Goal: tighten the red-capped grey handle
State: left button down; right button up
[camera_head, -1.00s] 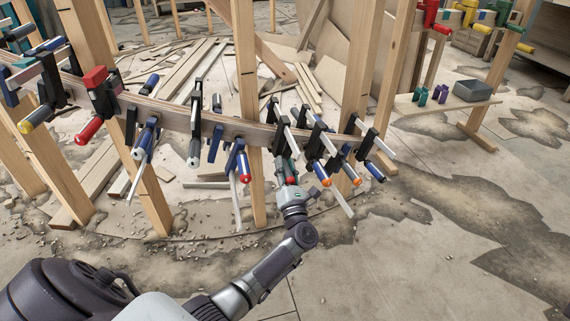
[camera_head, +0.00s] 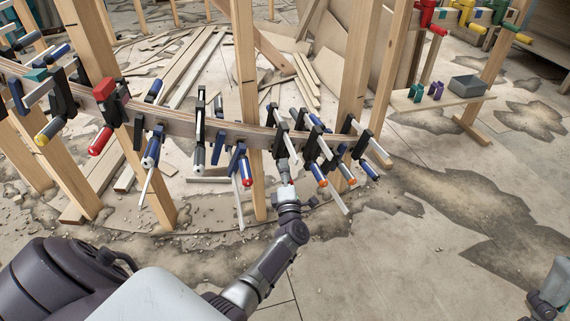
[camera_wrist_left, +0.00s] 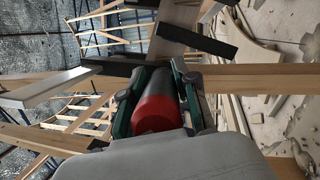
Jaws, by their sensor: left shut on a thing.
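The red-capped grey handle shows in the left wrist view, with its red end cap (camera_wrist_left: 154,115) towards the camera and its grey body (camera_wrist_left: 158,82) behind. My left gripper (camera_wrist_left: 157,101) has its dark green fingers on either side of the handle, shut on it. In the head view, my left gripper (camera_head: 287,188) reaches up from below to the grey handle (camera_head: 283,169), which hangs under the curved wooden stringer (camera_head: 180,122). Its red cap is mostly hidden by the gripper there. Part of my right gripper (camera_head: 550,285) shows at the lower right edge; its finger opening is unclear.
Other clamps crowd the stringer: an orange-ended blue handle (camera_head: 317,174) close on the right, a red-ended blue handle (camera_head: 246,172) on the left. A wooden post (camera_head: 256,185) stands just left of my gripper. The floor (camera_head: 400,250) at right is open.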

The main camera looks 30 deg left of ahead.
pick_arm(q)
jog(key=m+p, duration=0.2)
jog(key=shift+m+g, duration=0.3)
jog(key=m+p, duration=0.2)
jog(key=m, duration=0.1)
jog(key=shift+f+g, duration=0.15)
jog(key=shift+g, duration=0.15)
jog(key=shift+f+h, duration=0.15)
jog(key=shift+h, duration=0.15)
pick_arm(e)
jog(key=w+f+g+h, duration=0.2)
jog(key=w+f+g, duration=0.2)
jog(key=f+g, duration=0.2)
jog(key=w+f+g+h, duration=0.2)
jog(key=w+f+g, duration=0.3)
jog(key=f, duration=0.5)
jog(key=shift+g+h, duration=0.3)
jog(key=shift+g, duration=0.6)
pick_arm(q)
jog(key=c, duration=0.9)
grip_release()
jog(key=shift+o, duration=0.2)
pick_arm(e)
jog(key=shift+r, duration=0.1)
pick_arm(q)
jog(key=shift+s+d, duration=0.1)
jog(key=v, duration=0.7)
